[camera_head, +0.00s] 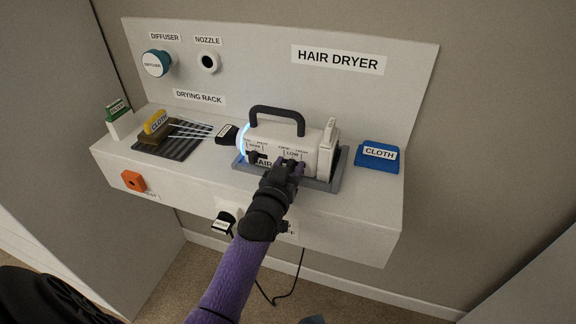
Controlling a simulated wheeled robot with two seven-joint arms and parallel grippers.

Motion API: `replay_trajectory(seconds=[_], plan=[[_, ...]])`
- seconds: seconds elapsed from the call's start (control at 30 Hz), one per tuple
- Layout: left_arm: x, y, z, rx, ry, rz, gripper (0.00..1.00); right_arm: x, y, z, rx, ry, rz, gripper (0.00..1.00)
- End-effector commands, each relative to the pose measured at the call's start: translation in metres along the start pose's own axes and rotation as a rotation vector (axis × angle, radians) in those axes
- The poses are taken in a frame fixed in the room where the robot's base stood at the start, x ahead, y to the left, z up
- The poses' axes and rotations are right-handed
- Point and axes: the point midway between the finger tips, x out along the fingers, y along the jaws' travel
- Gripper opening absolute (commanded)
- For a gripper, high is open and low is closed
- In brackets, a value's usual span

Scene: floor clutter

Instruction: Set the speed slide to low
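The white hair dryer (313,155) lies in a grey cradle (338,183) on the white shelf, with its dark handle (277,112) on top. Small controls with printed labels are on its front side, and one label reads LOW (292,153). My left gripper (289,168) is at the front of the dryer, just below the LOW label. Its fingertips are at the dryer's side, and the arm hides part of the body and its lettering. The speed slide is mostly hidden behind the fingers, so its position cannot be read. The finger gap is too small to judge. My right gripper is not in view.
A blue CLOTH block (377,157) sits right of the dryer. A drying rack (176,141) with a yellow CLOTH piece (157,122) is at left. A green-topped holder (118,118) stands at the far left. A diffuser (156,64) hangs on the back panel. A cord (283,298) hangs below.

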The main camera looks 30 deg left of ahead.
Motion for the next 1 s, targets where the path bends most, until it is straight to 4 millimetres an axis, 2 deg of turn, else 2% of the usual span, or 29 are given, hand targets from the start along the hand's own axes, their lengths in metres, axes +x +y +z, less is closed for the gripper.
replay_trajectory(seconds=[0.27,0.37,0.7,0.83,1.0], plan=[[0.0,0.0,-0.001,0.0,0.001,0.0,0.59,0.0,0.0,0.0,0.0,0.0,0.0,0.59],[-0.007,0.0,-0.001,0.0,0.0,0.0,0.59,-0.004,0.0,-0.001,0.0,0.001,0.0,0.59],[-0.083,0.0,-0.002,0.0,-0.002,0.0,0.59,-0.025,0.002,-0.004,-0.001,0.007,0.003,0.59],[-0.097,0.0,-0.001,0.0,-0.001,0.0,0.59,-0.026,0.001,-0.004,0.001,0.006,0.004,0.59],[-0.1,0.0,0.0,0.0,0.002,0.0,0.59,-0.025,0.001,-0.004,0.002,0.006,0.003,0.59]])
